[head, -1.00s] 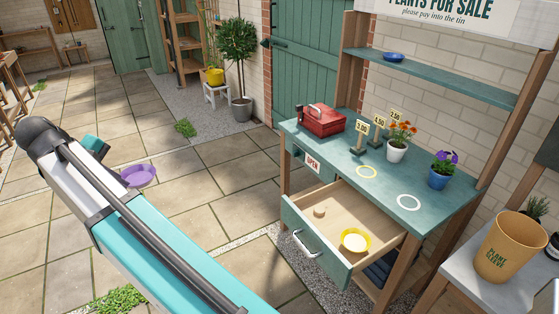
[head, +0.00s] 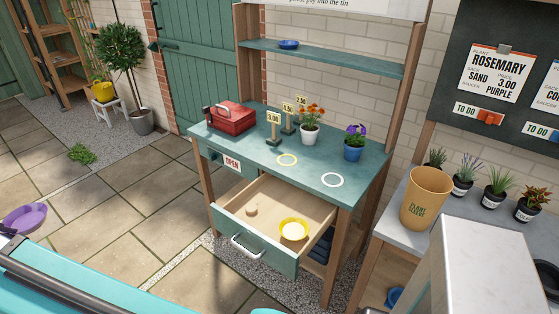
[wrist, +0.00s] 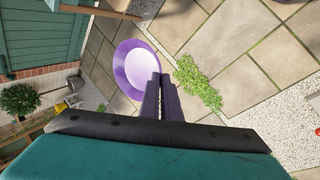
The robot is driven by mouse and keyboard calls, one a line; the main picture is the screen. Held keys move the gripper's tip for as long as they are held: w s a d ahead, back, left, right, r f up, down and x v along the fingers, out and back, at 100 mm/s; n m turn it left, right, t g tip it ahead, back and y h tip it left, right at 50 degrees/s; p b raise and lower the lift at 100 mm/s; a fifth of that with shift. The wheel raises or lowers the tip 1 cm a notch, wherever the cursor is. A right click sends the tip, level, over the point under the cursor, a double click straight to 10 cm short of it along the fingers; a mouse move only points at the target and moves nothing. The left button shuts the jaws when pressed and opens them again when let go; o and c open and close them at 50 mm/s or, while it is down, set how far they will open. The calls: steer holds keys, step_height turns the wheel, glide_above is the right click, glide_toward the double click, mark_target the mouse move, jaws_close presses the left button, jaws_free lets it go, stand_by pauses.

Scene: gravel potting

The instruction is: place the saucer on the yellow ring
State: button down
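The purple saucer (head: 26,219) is at the left edge of the head view, held in the air over the paving. In the wrist view the saucer (wrist: 121,70) is tilted, with its rim between the dark fingers of my gripper (wrist: 160,80), which are shut on it. In the head view the gripper itself is not clearly visible. The yellow ring (head: 287,160) lies flat on the green bench top (head: 255,152), left of a white ring (head: 332,180). The yellow ring is empty.
Price signs (head: 273,133), a red cash box (head: 230,118) and two flower pots (head: 310,135) stand behind the rings. Below, an open drawer (head: 262,212) juts out with a yellow saucer (head: 293,229) inside. A blue saucer (head: 288,44) sits on the shelf.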

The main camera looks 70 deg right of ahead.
steer(key=s+d+f+m+g+b, duration=0.1)
steer(key=s+d+f, duration=0.25)
steer(key=d, duration=0.95)
steer(key=s+d+f+m+b, duration=0.15)
steer(key=s+d, duration=0.35)
steer(key=d, duration=0.7)
steer(key=s+d+f+m+g, duration=0.1)
steer(key=s+d+f, duration=0.35)
steer(key=d, duration=0.85)
steer(key=s+d+f+m+b, duration=0.1)
steer(key=s+d+f, duration=0.2)
steer(key=s+d, duration=0.8)
steer(key=s+d+f+m+g+b, duration=0.1)
steer(key=s+d+f, duration=0.2)
steer(key=s+d, duration=0.7)
steer(key=s, duration=0.8)
steer(key=shift+s+d+m, duration=0.35)
steer(key=shift+s, duration=0.05)
steer(key=shift+f, duration=0.1)
steer(key=w+d+p, duration=0.1)
steer(key=d, duration=0.4)
steer(key=w+d+f+p, duration=0.1)
steer(key=d, duration=0.4)
steer(key=w+d+p, duration=0.1)
steer(key=w+d, duration=0.1)
steer(key=d, duration=0.3)
steer(key=shift+d+f, duration=0.1)
steer(key=shift+f, duration=0.1)
steer(key=shift+d, duration=0.15)
